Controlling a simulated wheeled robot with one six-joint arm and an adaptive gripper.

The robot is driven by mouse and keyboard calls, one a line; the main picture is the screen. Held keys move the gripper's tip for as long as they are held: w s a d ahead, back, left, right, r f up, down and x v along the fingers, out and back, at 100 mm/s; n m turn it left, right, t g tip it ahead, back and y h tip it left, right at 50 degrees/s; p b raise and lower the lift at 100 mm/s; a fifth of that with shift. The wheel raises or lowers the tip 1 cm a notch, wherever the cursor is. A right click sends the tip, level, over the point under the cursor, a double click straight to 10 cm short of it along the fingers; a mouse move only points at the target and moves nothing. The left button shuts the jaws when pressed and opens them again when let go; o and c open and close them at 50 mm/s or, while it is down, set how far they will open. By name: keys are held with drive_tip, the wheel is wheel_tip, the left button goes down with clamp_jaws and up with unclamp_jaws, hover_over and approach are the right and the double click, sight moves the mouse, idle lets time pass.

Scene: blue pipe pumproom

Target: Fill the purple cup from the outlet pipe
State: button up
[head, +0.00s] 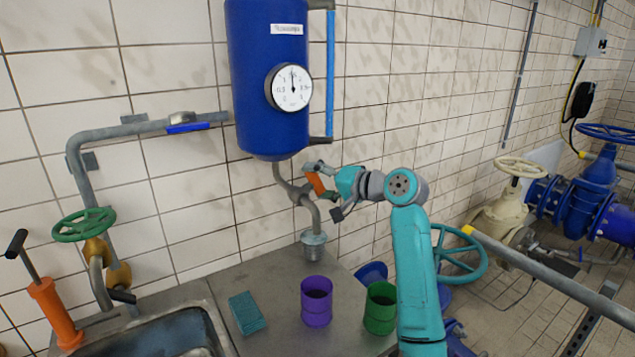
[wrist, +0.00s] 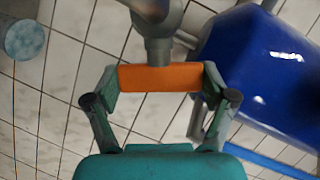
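The purple cup (head: 316,303) stands upright on the metal counter in the head view, with a dark inside; I cannot tell whether it holds anything. My gripper (head: 320,182) is at the orange handle (head: 314,184) on this pipe. In the wrist view the orange handle (wrist: 160,77) spans the gap between the fingers, which appear to touch both its ends. No water stream is visible.
A green cup (head: 380,310) stands right of the purple cup, near my arm. A teal sponge (head: 246,313) lies to its left, beside the sink (head: 165,335). The blue tank (head: 268,100) with a gauge (head: 290,88) hangs on the wall above. Blue valves stand at right.

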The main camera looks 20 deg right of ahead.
drive_tip(key=shift+o, duration=1.3)
drive_tip(key=v, duration=1.2)
drive_tip(key=shift+f, duration=0.15)
